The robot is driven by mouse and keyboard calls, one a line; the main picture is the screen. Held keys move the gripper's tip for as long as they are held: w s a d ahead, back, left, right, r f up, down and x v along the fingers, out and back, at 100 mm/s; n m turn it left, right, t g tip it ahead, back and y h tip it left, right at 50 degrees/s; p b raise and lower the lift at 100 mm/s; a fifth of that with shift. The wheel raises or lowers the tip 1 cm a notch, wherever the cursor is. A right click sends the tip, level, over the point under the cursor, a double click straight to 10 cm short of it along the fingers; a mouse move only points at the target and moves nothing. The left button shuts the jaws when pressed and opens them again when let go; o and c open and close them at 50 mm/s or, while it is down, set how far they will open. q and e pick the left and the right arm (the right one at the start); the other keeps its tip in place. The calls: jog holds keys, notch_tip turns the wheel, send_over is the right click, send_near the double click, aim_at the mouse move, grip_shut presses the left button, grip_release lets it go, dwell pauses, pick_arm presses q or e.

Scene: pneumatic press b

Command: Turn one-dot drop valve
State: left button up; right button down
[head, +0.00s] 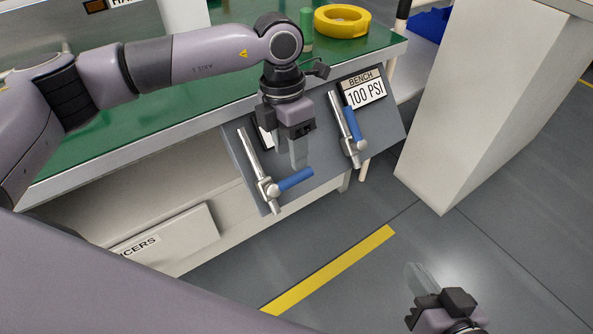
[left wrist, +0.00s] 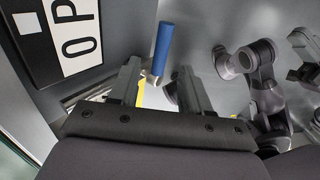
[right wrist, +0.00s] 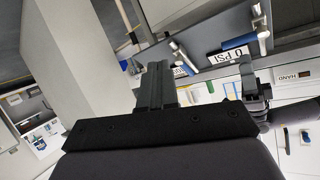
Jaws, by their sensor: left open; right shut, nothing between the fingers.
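Two valves with metal pipes sit on a grey sloped panel (head: 385,138) at the bench front. The left valve (head: 266,187) has its blue lever (head: 295,180) turned across its pipe. The right valve (head: 352,148) has its blue lever (head: 350,122) roughly along its pipe. My right gripper (head: 420,280) is shut and empty, low and far from the panel.
A "BENCH 100 PSI" plate (head: 364,92) is above the right valve. The left valve's plate (left wrist: 68,35) is partly hidden by my left gripper in the head view. A green bench top (head: 150,115) holds a yellow ring (head: 342,20). A pale column (head: 480,100) stands right.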

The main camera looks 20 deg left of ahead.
aim_at(294, 175)
pick_arm(q)
jog(key=f, duration=0.1)
jog(key=f+b, duration=0.1)
jog(key=f, duration=0.3)
jog(key=shift+s+d+f, duration=0.2)
jog(key=shift+s+d, duration=0.1)
jog(key=shift+d, duration=0.1)
grip_shut()
